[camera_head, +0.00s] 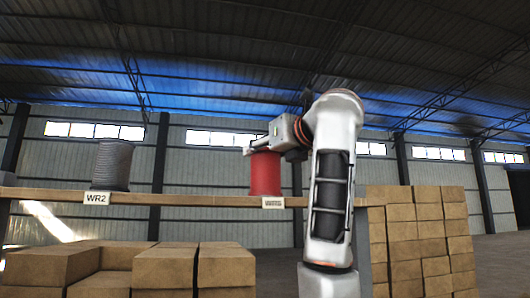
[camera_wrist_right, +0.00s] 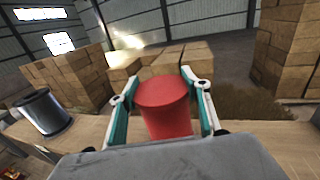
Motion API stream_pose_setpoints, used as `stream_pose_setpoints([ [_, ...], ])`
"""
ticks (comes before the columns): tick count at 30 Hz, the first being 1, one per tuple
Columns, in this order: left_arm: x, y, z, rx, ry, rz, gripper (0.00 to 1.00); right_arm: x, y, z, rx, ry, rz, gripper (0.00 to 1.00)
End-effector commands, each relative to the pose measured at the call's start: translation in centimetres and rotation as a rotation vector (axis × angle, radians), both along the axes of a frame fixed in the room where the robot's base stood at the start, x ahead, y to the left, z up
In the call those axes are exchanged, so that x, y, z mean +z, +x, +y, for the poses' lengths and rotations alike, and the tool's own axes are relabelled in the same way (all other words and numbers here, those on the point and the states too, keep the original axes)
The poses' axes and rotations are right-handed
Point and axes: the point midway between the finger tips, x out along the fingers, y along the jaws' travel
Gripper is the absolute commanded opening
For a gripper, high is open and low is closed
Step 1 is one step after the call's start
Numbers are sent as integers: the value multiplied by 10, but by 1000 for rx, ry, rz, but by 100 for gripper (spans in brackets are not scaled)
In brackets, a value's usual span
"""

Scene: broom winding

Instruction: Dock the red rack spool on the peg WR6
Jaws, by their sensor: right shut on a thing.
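The red spool (camera_head: 265,176) stands upright at the shelf board, just behind a small label (camera_head: 273,202) that is too blurred to read surely. My right gripper (camera_head: 262,147) is at the spool's upper end. In the right wrist view the red spool (camera_wrist_right: 165,112) sits between the two teal-lined fingers of my right gripper (camera_wrist_right: 160,80), which is shut on it. Any peg under the spool is hidden, and I cannot tell whether the spool's bottom touches the board. My left gripper is not in view.
A grey spool (camera_head: 115,166) stands at the label WR2 (camera_head: 97,197) on the left of the shelf board (camera_head: 190,196); a dark-wound spool (camera_wrist_right: 43,112) shows in the wrist view. Cardboard boxes (camera_head: 165,268) are stacked below, with taller stacks (camera_head: 425,225) at the right. The shelf between the spools is clear.

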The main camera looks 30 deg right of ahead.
Motion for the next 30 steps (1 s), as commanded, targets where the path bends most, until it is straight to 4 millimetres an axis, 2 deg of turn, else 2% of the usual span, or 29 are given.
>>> stream_pose_setpoints([
  [8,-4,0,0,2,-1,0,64,-2,-1,0,0,-1,-2,5],
  [9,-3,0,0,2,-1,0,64,-2,0,0,0,-1,-1,57],
  [10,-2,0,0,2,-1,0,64,-1,0,0,0,-1,-1,64],
  [23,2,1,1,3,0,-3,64,2,0,0,1,0,0,64],
  [26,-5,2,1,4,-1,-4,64,1,-13,0,1,1,-5,64],
  [30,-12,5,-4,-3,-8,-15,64,-1,-40,1,2,0,-7,64],
])
